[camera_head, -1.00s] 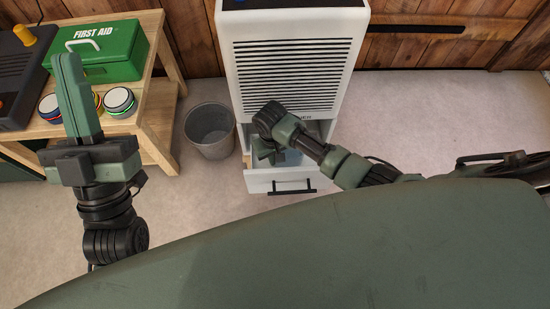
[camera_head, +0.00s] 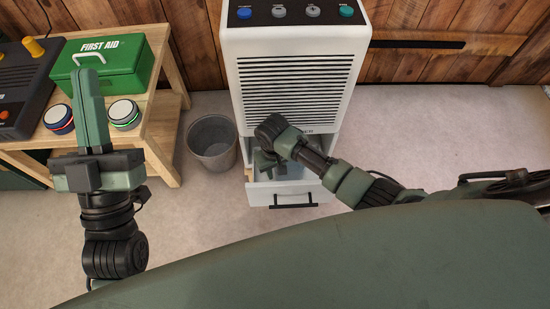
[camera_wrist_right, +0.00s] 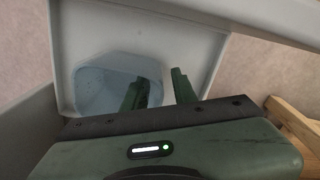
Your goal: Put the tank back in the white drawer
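The white drawer (camera_head: 262,197) is pulled out at the foot of the white appliance. The tank (camera_wrist_right: 97,83), pale blue and translucent, appears in the right wrist view inside the drawer's pale walls. In the head view it is a bluish patch (camera_head: 290,169), partly hidden by my right arm. My right gripper (camera_wrist_right: 160,88) reaches down into the drawer with its fingers apart. One finger overlaps the tank's right edge; whether it touches is unclear. The drawer floor shows between the fingers. My left gripper (camera_head: 91,80) points up, fingers together and empty, in front of the wooden bench.
The white appliance (camera_head: 296,60) has several coloured buttons on top. A grey bin (camera_head: 213,150) stands just left of the drawer. The wooden bench (camera_head: 160,125) at left holds a green first aid box (camera_head: 125,68) and round buttons. The floor at right is clear.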

